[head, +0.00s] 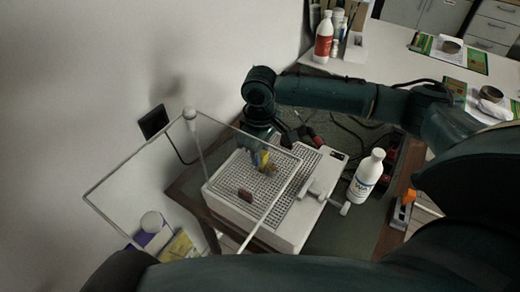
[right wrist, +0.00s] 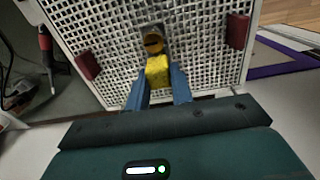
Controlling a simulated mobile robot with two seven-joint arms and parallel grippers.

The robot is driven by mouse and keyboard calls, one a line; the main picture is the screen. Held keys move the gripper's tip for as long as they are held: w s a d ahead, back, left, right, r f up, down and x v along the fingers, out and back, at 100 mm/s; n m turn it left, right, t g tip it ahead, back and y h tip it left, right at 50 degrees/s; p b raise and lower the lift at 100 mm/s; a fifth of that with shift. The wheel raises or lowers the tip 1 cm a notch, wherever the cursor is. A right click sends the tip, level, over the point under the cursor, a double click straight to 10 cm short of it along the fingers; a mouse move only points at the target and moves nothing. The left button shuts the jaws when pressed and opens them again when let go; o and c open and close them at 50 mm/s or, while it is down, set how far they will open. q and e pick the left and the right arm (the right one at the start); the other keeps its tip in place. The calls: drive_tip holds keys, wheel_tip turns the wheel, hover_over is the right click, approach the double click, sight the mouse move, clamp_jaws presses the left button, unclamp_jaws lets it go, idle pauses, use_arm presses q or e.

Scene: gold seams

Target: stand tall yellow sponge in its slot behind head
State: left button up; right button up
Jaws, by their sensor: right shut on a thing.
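My right gripper (head: 260,155) points down over the perforated top of a white box (head: 282,240). Its blue fingers (right wrist: 159,88) are shut on a yellow sponge (right wrist: 157,72), which also shows as a small yellow patch in the head view (head: 263,158). The sponge's far end is close to a small orange-brown and dark piece (right wrist: 153,41) on the grid; I cannot tell whether they touch. That piece shows tan in the head view (head: 271,170). No slot can be made out clearly. My left gripper is not in view.
A dark red block (head: 245,195) sits on the grid; the right wrist view shows two red blocks, left (right wrist: 88,65) and right (right wrist: 238,31). A thin clear panel frame (head: 125,165) stands at the left. A white bottle (head: 367,176) stands right of the box.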

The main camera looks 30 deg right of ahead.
drive_tip(key=shift+f+b, duration=0.35)
drive_tip(key=shift+f, duration=1.15)
idle(0.7)
drive_tip(key=o, duration=1)
drive_tip(key=shift+r, duration=0.1)
drive_tip(key=shift+r+p, duration=0.6)
drive_tip(key=shift+r, duration=2.8)
